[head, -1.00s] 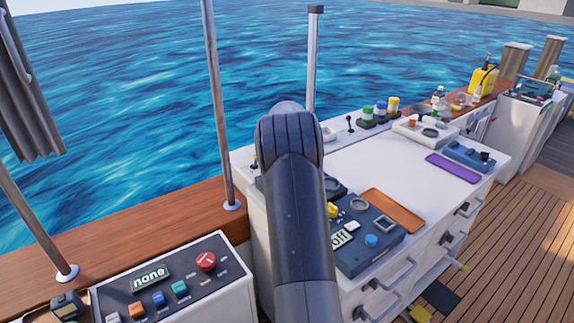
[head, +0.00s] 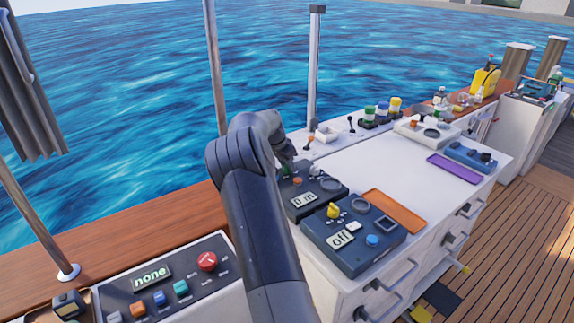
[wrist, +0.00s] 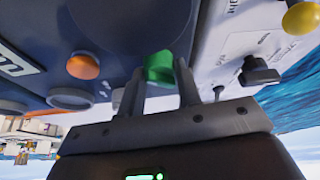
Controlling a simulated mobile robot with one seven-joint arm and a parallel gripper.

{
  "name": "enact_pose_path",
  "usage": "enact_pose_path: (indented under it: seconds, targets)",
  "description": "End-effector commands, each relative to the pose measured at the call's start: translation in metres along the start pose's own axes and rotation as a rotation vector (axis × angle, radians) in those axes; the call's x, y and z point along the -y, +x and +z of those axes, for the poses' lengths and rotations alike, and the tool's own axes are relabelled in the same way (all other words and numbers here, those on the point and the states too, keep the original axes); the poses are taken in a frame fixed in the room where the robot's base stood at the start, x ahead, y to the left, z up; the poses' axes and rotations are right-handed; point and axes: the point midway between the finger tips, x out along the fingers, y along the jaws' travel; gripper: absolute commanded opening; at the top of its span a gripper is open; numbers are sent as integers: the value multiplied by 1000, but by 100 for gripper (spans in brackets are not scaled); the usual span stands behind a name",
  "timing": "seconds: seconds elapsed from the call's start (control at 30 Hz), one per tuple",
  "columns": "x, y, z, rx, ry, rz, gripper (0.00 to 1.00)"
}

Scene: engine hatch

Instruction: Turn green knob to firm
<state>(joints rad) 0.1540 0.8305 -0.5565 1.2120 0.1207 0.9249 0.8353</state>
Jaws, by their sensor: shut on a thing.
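The green knob (wrist: 160,66) is on a dark blue panel in the wrist view, which shows the panel upside down. My gripper (wrist: 161,80) has one finger on each side of the knob and is shut on it. In the head view my gripper (head: 284,152) is at the back left of the small dark blue device (head: 315,205) with the "0 m" display (head: 303,199). The knob is mostly hidden there by my gripper. I cannot read any marks around the knob.
A larger blue box (head: 340,262) with a yellow knob and an "off" display stands just in front. An orange tray (head: 394,211) and a purple tray (head: 453,168) lie on the white counter (head: 375,170). In the wrist view a black switch (wrist: 257,72) is near my right finger.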

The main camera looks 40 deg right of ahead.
Motion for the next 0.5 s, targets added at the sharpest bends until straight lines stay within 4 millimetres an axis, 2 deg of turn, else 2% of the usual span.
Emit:
enact_pose_path:
  seconds: [0.23,0.5]
  targets:
    - [1,0,1,1,106,45,8]
    - [1,1,1,3,150,63,8]
